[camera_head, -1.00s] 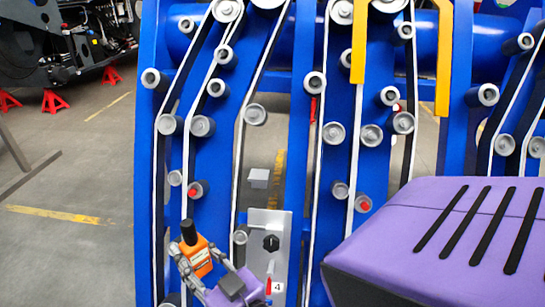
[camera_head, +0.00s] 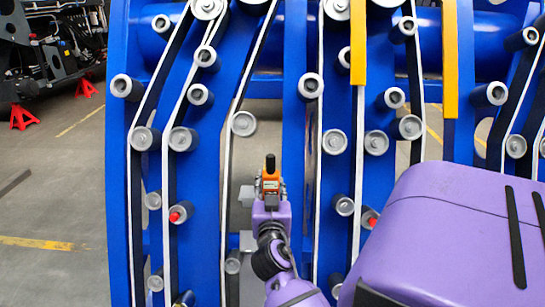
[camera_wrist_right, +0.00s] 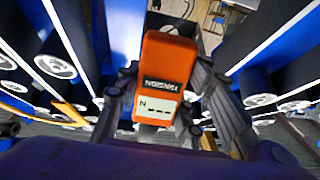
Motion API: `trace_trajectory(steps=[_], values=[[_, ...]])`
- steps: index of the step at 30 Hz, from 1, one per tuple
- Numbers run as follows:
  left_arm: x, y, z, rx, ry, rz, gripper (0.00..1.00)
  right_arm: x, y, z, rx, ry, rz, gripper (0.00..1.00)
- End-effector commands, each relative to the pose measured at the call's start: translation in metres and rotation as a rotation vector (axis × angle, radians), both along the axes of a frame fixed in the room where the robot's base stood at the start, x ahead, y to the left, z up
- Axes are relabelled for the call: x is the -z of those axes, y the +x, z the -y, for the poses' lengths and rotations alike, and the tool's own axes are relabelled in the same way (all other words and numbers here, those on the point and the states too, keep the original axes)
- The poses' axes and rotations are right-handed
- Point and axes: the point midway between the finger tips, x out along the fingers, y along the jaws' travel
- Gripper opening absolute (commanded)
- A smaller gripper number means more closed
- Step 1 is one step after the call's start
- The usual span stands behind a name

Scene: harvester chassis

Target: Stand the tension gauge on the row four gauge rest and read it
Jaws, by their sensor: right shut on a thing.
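My right gripper (camera_head: 270,192) is shut on the orange tension gauge (camera_head: 270,183) and holds it upright, black top up. In the right wrist view, my right gripper's fingers (camera_wrist_right: 165,100) flank the gauge (camera_wrist_right: 168,65). Its small display (camera_wrist_right: 157,108) faces the camera and shows "N" with dashes, upside down. A small light grey block (camera_head: 246,195), which looks like the gauge rest, shows just left of the gauge in the head view. The gauge and gripper partly cover it, and I cannot tell whether they touch it. My left gripper is not in view.
Blue chassis plates (camera_head: 203,110) with rollers and white-edged belts stand on both sides of the gauge. Two rollers have red centres (camera_head: 175,217). Yellow bars (camera_head: 358,45) hang at upper right. Open floor (camera_head: 50,200) lies at left.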

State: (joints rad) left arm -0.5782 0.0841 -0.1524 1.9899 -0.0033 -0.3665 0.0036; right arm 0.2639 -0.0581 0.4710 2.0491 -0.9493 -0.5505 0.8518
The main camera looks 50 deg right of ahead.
Motion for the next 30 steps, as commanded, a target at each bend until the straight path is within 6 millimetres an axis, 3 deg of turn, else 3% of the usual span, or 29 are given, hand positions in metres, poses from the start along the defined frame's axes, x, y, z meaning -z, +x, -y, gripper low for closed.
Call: trace_trajectory(steps=[5,17,30], values=[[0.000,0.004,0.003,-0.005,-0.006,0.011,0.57,0.009,-0.003,0.017,0.057,-0.002,0.001,0.08],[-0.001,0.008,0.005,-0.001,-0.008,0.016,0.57,0.009,-0.004,0.016,0.061,0.001,0.003,0.08],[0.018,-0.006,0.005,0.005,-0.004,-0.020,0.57,0.010,0.040,0.021,0.059,-0.002,0.001,0.08]])
